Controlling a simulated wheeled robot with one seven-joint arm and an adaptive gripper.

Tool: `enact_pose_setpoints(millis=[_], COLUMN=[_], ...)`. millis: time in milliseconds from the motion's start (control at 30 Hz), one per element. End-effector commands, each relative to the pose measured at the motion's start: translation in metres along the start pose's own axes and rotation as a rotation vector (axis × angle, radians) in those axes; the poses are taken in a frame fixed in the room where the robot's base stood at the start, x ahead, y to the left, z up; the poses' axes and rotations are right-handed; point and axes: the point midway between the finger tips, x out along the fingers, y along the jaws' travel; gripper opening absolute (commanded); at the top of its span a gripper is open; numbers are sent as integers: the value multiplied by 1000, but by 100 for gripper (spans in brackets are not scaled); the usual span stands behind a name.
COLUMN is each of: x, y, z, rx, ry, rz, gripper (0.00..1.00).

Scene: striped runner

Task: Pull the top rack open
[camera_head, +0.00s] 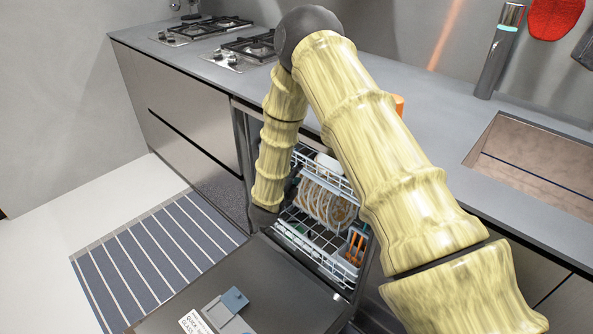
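The dishwasher stands open under the counter, its dark door (285,290) lowered flat in front. White wire racks show in the opening. The upper wire rack (346,184) sits at the back of the opening, partly hidden by my arm. Below and in front of it, a lower rack (318,262) holds several plates (326,203) and orange-handled utensils (355,246). My gripper (263,217) is a small dark shape at the left side of the opening, beside the racks. Its fingers are too dark and small to make out, and I cannot tell whether it touches a rack.
A grey detergent compartment (228,306) is on the door's inner face. A striped runner (155,262) lies on the floor to the left. My arm covers the right part of the opening.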

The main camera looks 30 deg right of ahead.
Motion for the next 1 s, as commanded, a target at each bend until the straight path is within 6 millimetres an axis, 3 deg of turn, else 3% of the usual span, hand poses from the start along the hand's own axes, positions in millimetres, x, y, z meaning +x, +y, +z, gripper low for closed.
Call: enact_pose_setpoints(millis=[300, 667, 867, 1000], x=[31, 34, 34, 34], y=[0, 0, 0, 0], z=[0, 0, 0, 0], rx=[0, -1, 0, -1], ry=[0, 0, 0, 0], rz=[1, 1, 1, 1], gripper=[38, 38, 2, 0])
